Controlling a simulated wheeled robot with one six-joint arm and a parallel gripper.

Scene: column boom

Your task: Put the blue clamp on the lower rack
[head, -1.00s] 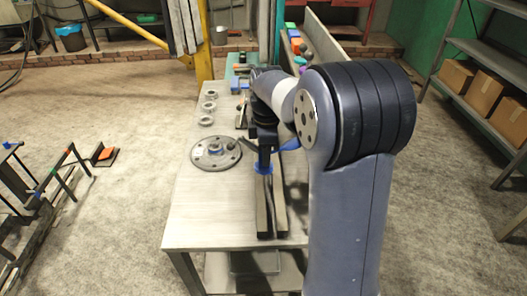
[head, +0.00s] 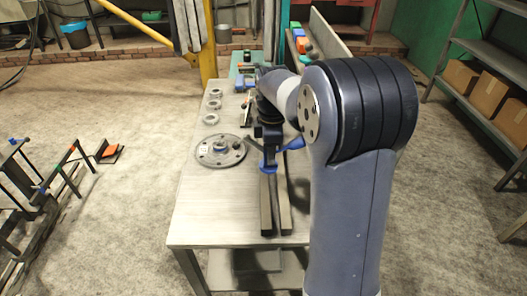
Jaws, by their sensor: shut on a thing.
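My gripper (head: 268,148) is over the middle of the workbench (head: 205,218), partly hidden behind my own arm. It is shut on the blue clamp (head: 292,144), whose blue parts show to the right of and just below the jaws. The clamp is above the far end of two dark parallel bars (head: 266,212) on the bench. I cannot tell whether it still touches them. A low rack (head: 58,178) with coloured marks stands on the floor at the left; I cannot tell whether it is the lower rack.
A round flanged disc (head: 220,151) lies left of the gripper, with several metal rings (head: 213,105) behind it. A yellow post (head: 207,45) stands behind the bench. Shelves with cardboard boxes (head: 487,90) stand at the right. The floor between bench and left rack is clear.

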